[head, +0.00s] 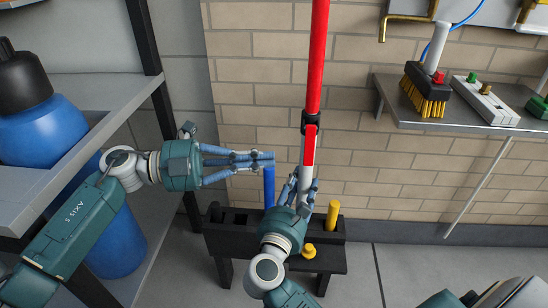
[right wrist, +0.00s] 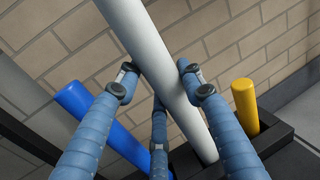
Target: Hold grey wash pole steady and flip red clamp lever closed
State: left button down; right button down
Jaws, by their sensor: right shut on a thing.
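The grey wash pole (head: 306,182) rises from the dark rack, and a red upper tube (head: 316,60) continues above it. A black clamp (head: 310,119) sits at the joint, with the red clamp lever (head: 309,146) just below it, seemingly along the pole. I cannot tell how far the lever stands out. My right gripper (head: 304,188) is shut on the grey pole, which also runs between its fingers in the right wrist view (right wrist: 170,75). My left gripper (head: 270,160) is left of the lever, apart from it, fingertips close together. Its jaw state is unclear.
The dark rack (head: 222,243) also holds a blue tube (head: 269,186), close below my left fingertips in the picture, and a yellow tube (head: 333,216). A grey shelf (head: 115,88) stands left. A wall shelf (head: 395,95) with a brush (head: 428,88) is at right.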

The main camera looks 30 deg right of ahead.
aim_at(310, 146)
dwell(0.5)
pick_arm(q)
jog(key=s+f+n+t+y, duration=0.2)
jog(key=s+f+t, duration=0.1)
jog(key=s, duration=0.6)
jog(key=a+r+n+t, duration=0.4)
jog(key=r+t, duration=0.2)
jog(key=w+d+f, duration=0.1)
jog(key=w+d, duration=0.1)
jog(key=d, duration=0.3)
jog(key=w+d+f+h, duration=0.1)
jog(key=w+d, duration=0.2)
jog(key=d, duration=0.3)
jog(key=shift+d+f, duration=0.2)
jog(key=shift+f, duration=0.15)
jog(key=shift+w, duration=0.1)
